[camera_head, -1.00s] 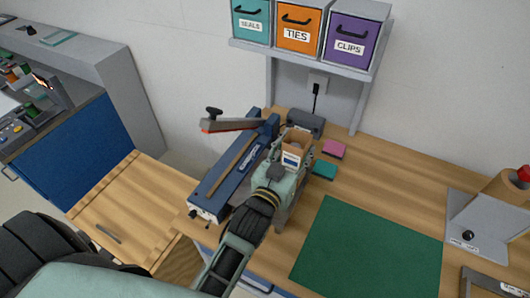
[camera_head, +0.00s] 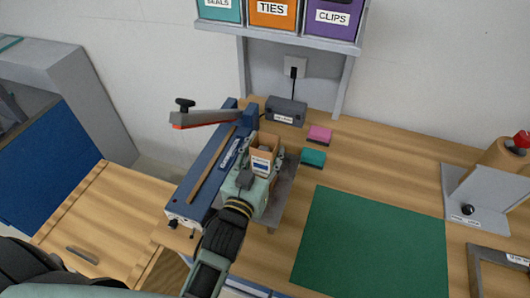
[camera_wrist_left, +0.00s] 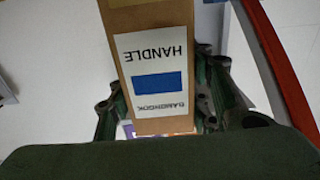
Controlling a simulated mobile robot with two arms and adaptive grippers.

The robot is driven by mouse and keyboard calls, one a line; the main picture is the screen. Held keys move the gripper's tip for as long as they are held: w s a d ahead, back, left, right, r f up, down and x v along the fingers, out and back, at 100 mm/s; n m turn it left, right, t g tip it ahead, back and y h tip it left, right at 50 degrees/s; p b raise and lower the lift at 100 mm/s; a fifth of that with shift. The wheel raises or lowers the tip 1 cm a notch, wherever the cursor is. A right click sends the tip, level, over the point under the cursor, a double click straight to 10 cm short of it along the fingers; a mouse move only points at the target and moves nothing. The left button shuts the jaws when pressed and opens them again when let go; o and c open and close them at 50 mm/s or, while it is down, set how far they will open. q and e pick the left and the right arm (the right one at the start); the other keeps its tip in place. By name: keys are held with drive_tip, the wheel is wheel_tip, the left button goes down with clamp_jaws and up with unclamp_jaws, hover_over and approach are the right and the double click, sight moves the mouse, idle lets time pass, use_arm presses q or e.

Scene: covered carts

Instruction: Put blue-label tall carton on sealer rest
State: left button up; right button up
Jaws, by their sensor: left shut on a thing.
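The tall brown carton (camera_head: 265,144), with a white label bearing a blue block, is upright in my left gripper (camera_head: 263,162). The gripper's fingers are shut on its two sides. In the left wrist view the carton (camera_wrist_left: 158,118) fills the middle, its label reading HANDLE, with fingers on both sides. The blue sealer (camera_head: 183,205) stands just left of the gripper, its red-edged lever raised. The grey sealer rest (camera_head: 284,190) lies along the sealer's right side, partly hidden by the gripper. The carton is over or close to the rest; contact cannot be told. My right gripper is not in view.
A dark grey box (camera_head: 286,109) with a cable stands behind. A pink block (camera_head: 320,134) and a teal block (camera_head: 313,158) lie right of the carton. A green mat (camera_head: 372,240) covers the bench front. Labelled bins (camera_head: 332,17) sit on a shelf above.

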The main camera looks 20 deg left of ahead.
use_arm(q)
drive_tip(key=shift+s, duration=0.1)
drive_tip(key=shift+d+f, duration=0.1)
drive_tip(key=o, duration=1.5)
drive_tip(key=shift+c, duration=0.2)
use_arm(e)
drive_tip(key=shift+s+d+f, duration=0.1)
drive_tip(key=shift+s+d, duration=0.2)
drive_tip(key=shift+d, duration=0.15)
